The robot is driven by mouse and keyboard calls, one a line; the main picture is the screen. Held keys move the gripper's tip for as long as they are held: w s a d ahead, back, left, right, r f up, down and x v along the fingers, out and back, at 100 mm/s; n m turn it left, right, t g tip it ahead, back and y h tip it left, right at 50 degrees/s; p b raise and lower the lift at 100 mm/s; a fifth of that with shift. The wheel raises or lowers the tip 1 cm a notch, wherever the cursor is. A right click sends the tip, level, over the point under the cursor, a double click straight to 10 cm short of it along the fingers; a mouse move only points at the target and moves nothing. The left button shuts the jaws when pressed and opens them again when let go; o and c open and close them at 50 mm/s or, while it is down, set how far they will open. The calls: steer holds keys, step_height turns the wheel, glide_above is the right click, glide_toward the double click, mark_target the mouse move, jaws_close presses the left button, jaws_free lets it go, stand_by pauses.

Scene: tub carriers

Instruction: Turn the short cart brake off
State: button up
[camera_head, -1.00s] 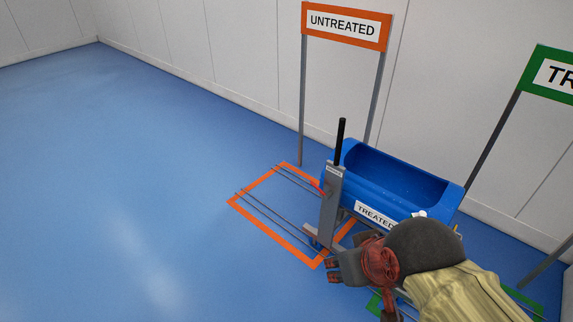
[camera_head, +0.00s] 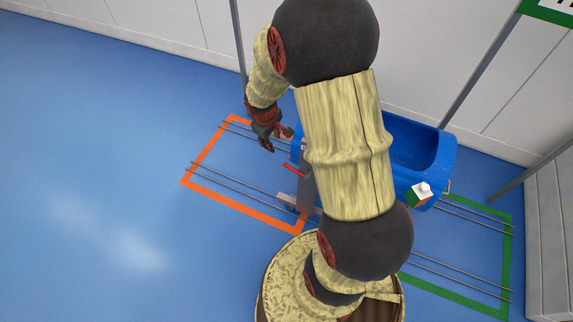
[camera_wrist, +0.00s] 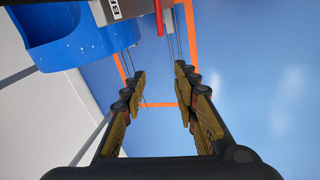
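The cart carries a blue tub (camera_head: 425,160), also at upper left in the wrist view (camera_wrist: 75,45). Its red lever (camera_head: 294,170) sticks out left of the grey post (camera_head: 306,195). In the wrist view the red lever (camera_wrist: 158,16) is at the top edge, beside a grey plate (camera_wrist: 122,8) with partly cut-off lettering. My gripper (camera_head: 267,144) is left of the post, above and left of the lever in the picture. In the wrist view my gripper (camera_wrist: 158,95) is open and empty, fingers apart. My arm hides much of the cart, including most of the black handle.
An orange floor frame (camera_head: 250,218) with rails lies under the cart's left end; a green frame (camera_head: 450,293) lies at right. A small white, green and red block (camera_head: 418,195) is at the tub's front. Blue floor at left is clear. Walls stand behind.

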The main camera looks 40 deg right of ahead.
steer(key=n+g, duration=0.1)
glide_above(287, 166)
steer(key=s+a+f+x, duration=0.1)
steer(key=a+x, duration=0.2)
steer(key=x, duration=1)
steer(key=b+x, duration=0.1)
steer(key=x, duration=0.1)
steer(key=b+x, duration=0.1)
steer(key=x, duration=0.1)
steer(key=b+x, duration=0.1)
steer(key=x, duration=0.1)
steer(key=shift+a+f, duration=0.25)
steer(key=shift+f, duration=0.15)
steer(key=shift+c, duration=0.7)
steer(key=shift+y, duration=0.3)
jaws_close()
